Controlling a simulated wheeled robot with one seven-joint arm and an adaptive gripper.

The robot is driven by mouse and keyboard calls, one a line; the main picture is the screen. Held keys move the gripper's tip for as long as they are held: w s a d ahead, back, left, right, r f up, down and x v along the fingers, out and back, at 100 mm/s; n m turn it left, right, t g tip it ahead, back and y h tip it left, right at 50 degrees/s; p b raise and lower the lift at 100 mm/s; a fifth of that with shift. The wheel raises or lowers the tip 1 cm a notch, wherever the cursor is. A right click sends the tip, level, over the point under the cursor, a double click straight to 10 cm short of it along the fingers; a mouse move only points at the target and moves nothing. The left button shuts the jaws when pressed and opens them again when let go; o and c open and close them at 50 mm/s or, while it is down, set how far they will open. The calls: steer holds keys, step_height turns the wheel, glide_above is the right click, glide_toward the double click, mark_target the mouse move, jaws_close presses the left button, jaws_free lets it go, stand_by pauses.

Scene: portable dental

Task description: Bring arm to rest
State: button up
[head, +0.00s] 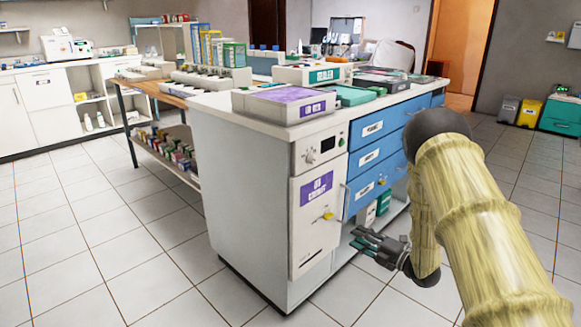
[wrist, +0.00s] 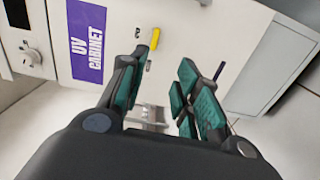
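My arm (head: 480,235) reaches down at the right in the head view. My gripper (head: 362,243) is low, in front of the lower part of the counter unit. In the wrist view my gripper (wrist: 168,78) has its dark and green fingers apart, with no held object visible between them. The white UV cabinet door (head: 313,240) has a purple label, and its label also shows in the wrist view (wrist: 88,45). A yellow piece (wrist: 155,38) is on the cabinet front beyond the fingertips. The exact gap between gripper and cabinet cannot be told.
Blue drawers (head: 378,155) are in the counter unit near my arm, above an open shelf with green and white boxes (head: 383,202). A purple-topped box (head: 284,104) stands on the countertop. A wooden bench (head: 155,90) is behind left. Tiled floor (head: 120,240) is clear at left.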

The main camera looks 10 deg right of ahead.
steer(key=s+a+f+m+g+h, duration=0.3)
steer(key=s+f+m+h, duration=0.1)
steer(key=s+f+m, duration=0.55)
steer(key=s+a+f+m+g+h, duration=0.2)
steer(key=s+a+f+m+h, duration=0.3)
steer(key=s+f, duration=0.7)
steer(key=s+a+f+m+g+h, duration=0.15)
steer(key=s+m+g, duration=0.4)
steer(key=s, duration=1.05)
steer(key=s+a+f+m+g, duration=0.2)
steer(key=s+f+m+g, duration=0.3)
steer(key=s, duration=1.1)
step_height(320, 180, up, 36)
steer(key=t+p, duration=0.1)
steer(key=p, duration=3.3)
steer(key=shift+w+d+f, duration=0.2)
steer(key=shift+w+d, duration=0.05)
steer(key=shift+w, duration=0.1)
